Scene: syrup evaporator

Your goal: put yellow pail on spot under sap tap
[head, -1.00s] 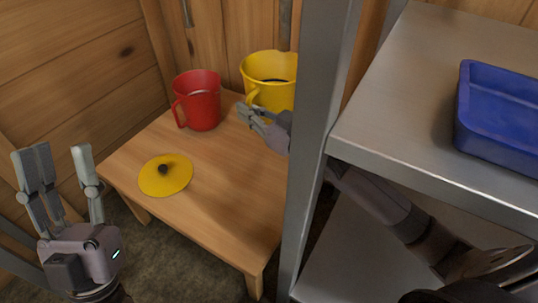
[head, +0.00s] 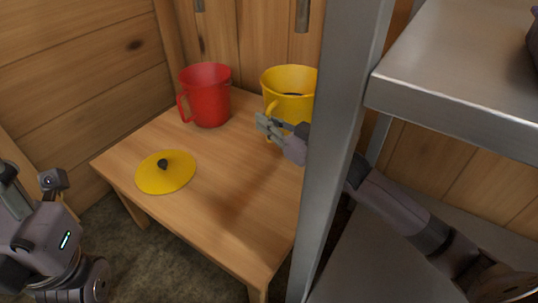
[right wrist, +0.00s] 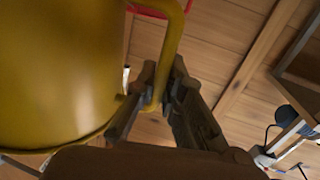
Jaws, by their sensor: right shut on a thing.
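The yellow pail (head: 295,104) is upright at the back right of the wooden table, partly behind a metal post. My right gripper (head: 264,123) is at its handle, on the near side. In the right wrist view, the fingers (right wrist: 160,105) are shut around the pail's handle (right wrist: 170,45), beside the pail wall (right wrist: 55,70). I cannot tell if the pail's base touches the table. A grey metal fitting (head: 302,14), perhaps a sap tap, hangs on the wall above the pail. The spot is not distinguishable. My left gripper (head: 32,186) is open and empty at the lower left, partly cut off.
A red pail (head: 208,98) stands left of the yellow one, below another metal fitting (head: 199,5). A yellow lid (head: 160,180) with a dark knob lies on the table (head: 215,205). The metal post (head: 345,140) and shelf (head: 450,75) are close to my right arm.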

